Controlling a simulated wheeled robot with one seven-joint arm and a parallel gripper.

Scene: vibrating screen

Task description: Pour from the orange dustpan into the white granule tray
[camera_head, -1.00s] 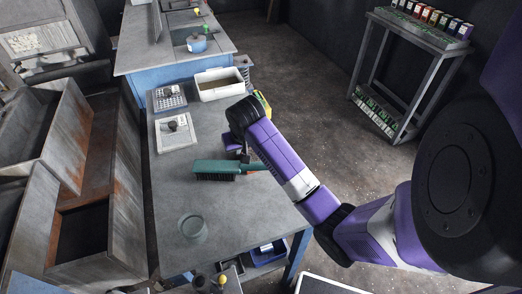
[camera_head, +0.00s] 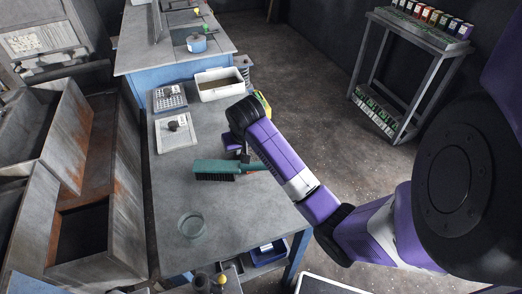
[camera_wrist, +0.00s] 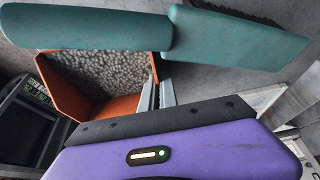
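The orange dustpan (camera_wrist: 80,101) shows in the wrist view, holding many grey granules. The green brush (camera_wrist: 90,27) covers its upper edge in that view; in the head view the brush (camera_head: 215,169) lies on the grey table. My gripper (camera_wrist: 157,94) is at the right edge of the dustpan, its two metal fingers close together there. Whether they press on the dustpan is unclear. In the head view my arm hides most of the dustpan. The white granule tray (camera_head: 222,94) stands at the table's far end, with brownish contents.
A glass jar (camera_head: 192,225) stands on the near part of the grey table (camera_head: 170,190). A blue bench (camera_head: 150,50) adjoins the far end. The tabletop's middle is mostly free.

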